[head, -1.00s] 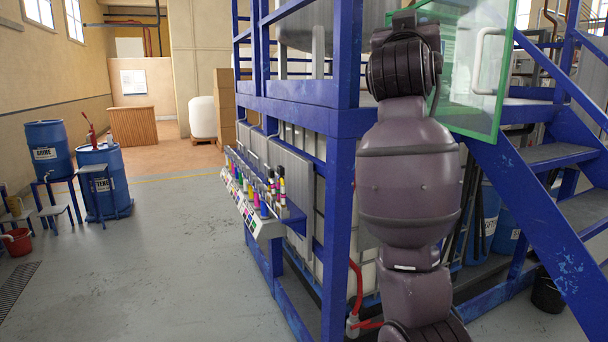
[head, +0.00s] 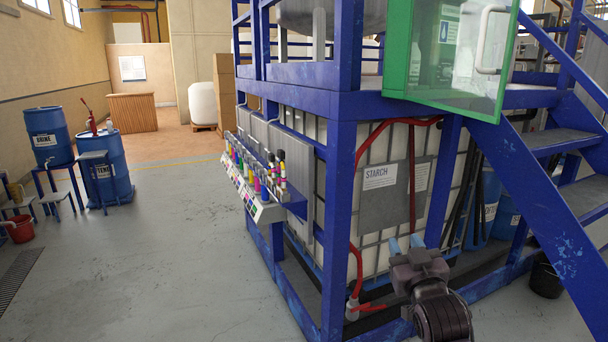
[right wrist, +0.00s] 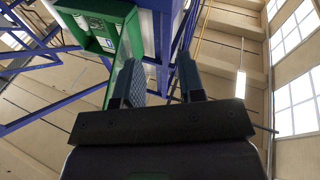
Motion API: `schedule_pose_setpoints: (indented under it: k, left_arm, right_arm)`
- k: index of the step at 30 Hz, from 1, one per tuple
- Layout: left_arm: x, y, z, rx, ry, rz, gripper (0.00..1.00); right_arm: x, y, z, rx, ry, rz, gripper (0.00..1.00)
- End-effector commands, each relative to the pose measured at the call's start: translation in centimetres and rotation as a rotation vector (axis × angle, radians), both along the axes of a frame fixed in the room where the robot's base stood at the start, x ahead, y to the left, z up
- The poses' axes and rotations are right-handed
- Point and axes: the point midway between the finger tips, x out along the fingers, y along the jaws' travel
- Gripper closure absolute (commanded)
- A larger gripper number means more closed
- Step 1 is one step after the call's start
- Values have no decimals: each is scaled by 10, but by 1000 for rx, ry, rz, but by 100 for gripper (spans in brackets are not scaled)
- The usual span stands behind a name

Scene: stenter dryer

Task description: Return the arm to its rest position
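My right gripper (head: 405,243) shows low at the right of the head view, pointing up, in front of the blue frame and the starch tank. Its two blue-grey fingers stand apart with nothing between them. In the right wrist view the fingers of the right gripper (right wrist: 160,85) are also apart and empty, with the ceiling and the blue frame beyond. Most of my right arm is below the picture's edge. My left gripper is in no view.
A blue steel frame (head: 341,215) holds the white starch tank (head: 378,221). A green glass-fronted cabinet (head: 398,48) hangs above my right gripper. Blue stairs (head: 540,190) rise at right. A rack of coloured bottles (head: 262,180) juts out left. The grey floor (head: 170,260) at left is open.

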Motion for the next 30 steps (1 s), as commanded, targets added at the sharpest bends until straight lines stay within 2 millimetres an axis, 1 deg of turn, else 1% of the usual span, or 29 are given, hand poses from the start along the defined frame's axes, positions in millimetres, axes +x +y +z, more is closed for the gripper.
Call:
schedule_pose_setpoints:
  k: [1, 2, 3, 5, 6, 8, 9, 11, 12, 14, 15, 17, 18, 20, 21, 24, 27, 30]
  left_arm:
    - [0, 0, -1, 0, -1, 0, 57]
    - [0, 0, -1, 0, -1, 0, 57]
    - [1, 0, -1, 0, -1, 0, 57]
    - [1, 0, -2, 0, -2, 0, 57]
    - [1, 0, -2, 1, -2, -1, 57]
    - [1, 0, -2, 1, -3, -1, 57]
    - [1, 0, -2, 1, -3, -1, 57]
    - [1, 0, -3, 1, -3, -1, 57]
    - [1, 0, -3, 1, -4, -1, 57]
    - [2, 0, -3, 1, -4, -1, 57]
    - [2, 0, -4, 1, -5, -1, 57]
    - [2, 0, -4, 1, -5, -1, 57]
    - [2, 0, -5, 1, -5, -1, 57]
    - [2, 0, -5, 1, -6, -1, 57]
    - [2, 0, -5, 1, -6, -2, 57]
    - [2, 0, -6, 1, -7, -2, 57]
    - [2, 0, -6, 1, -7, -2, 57]
    - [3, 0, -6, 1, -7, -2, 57]
  right_arm:
    - [-12, -5, -28, 7, 38, 3, 64]
    - [-18, -8, -42, 11, 58, 5, 64]
    - [-28, -11, -60, 19, 86, 8, 64]
    - [-43, -15, -88, 29, 130, 9, 64]
    - [-54, -19, -105, 36, 160, 10, 64]
    - [-71, -24, -132, 44, 207, 9, 64]
    - [-84, -27, -150, 49, 240, 6, 64]
    - [-103, -32, -176, 57, 292, 2, 64]
    - [-117, -35, -193, 59, 329, -3, 64]
    - [-139, -40, -217, 61, 382, -12, 64]
    - [-155, -44, -234, 61, 420, -20, 64]
    - [-179, -49, -257, 59, 474, -30, 64]
    - [-196, -52, -271, 57, 510, -38, 64]
    - [-220, -57, -291, 56, 562, -49, 64]
    - [-235, -60, -302, 55, 594, -58, 64]
    - [-268, -67, -325, 55, 658, -76, 64]
    - [-290, -72, -338, 55, 702, -91, 64]
    - [-302, -74, -344, 57, 723, -98, 64]
